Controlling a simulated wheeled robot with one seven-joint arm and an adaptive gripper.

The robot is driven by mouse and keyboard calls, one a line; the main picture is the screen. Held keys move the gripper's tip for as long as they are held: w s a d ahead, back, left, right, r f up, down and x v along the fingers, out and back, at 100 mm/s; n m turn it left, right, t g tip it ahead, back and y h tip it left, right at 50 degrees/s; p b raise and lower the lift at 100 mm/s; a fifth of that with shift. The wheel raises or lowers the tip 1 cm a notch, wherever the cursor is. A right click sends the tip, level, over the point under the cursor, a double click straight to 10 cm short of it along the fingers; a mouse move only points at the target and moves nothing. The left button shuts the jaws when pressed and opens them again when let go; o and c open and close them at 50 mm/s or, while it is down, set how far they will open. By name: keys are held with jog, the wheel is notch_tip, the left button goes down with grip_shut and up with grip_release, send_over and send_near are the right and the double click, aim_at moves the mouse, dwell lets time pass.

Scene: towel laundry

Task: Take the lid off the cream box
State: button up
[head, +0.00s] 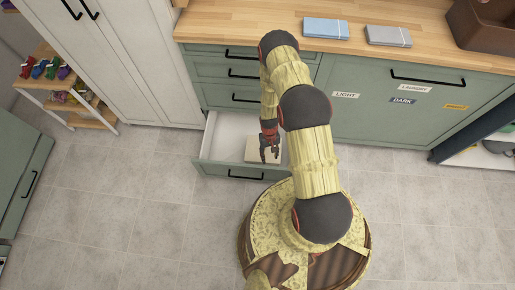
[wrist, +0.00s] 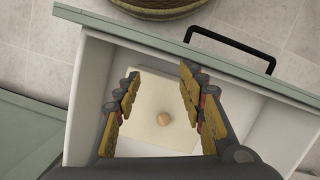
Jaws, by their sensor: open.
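The cream box (wrist: 150,92) sits inside the pulled-out bottom drawer, and its lid with a round tan knob (wrist: 164,119) faces up. In the head view the cream box (head: 256,153) shows as a pale square, partly covered by my gripper (head: 269,155). In the wrist view my gripper (wrist: 161,108) is open, with one finger on each side of the knob in the picture. The knob shows between the fingers, and I see no contact. The near part of the box is hidden behind the gripper's body.
The open drawer (head: 218,137) has a white inside and a green front with a black handle (wrist: 232,46). The wooden counter (head: 235,23) above holds folded blue (head: 326,28) and grey towels (head: 388,35). A small shelf (head: 68,95) stands at the left. The tiled floor is clear.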

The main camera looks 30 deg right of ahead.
jog(key=w, duration=0.3)
jog(key=w+d+t, duration=0.1)
jog(key=w, duration=0.1)
jog(key=w+t, duration=0.1)
jog(key=w, duration=0.2)
jog(key=shift+w+d+f+h, duration=0.2)
jog(key=shift+w+f+h, duration=0.1)
jog(key=shift+h, duration=0.1)
jog(key=shift+w+d+f, duration=0.1)
jog(key=shift+w+f, duration=0.1)
jog(key=f+b, duration=0.1)
jog(key=f, duration=0.1)
jog(key=f+b, duration=0.1)
jog(key=f, duration=0.2)
jog(key=f+b, duration=0.2)
jog(key=shift+w+d+f, duration=0.15)
jog(key=shift+w+f, duration=0.05)
jog(key=shift+w, duration=0.15)
jog(key=shift+c, duration=1.3)
jog(key=c, duration=0.7)
grip_shut()
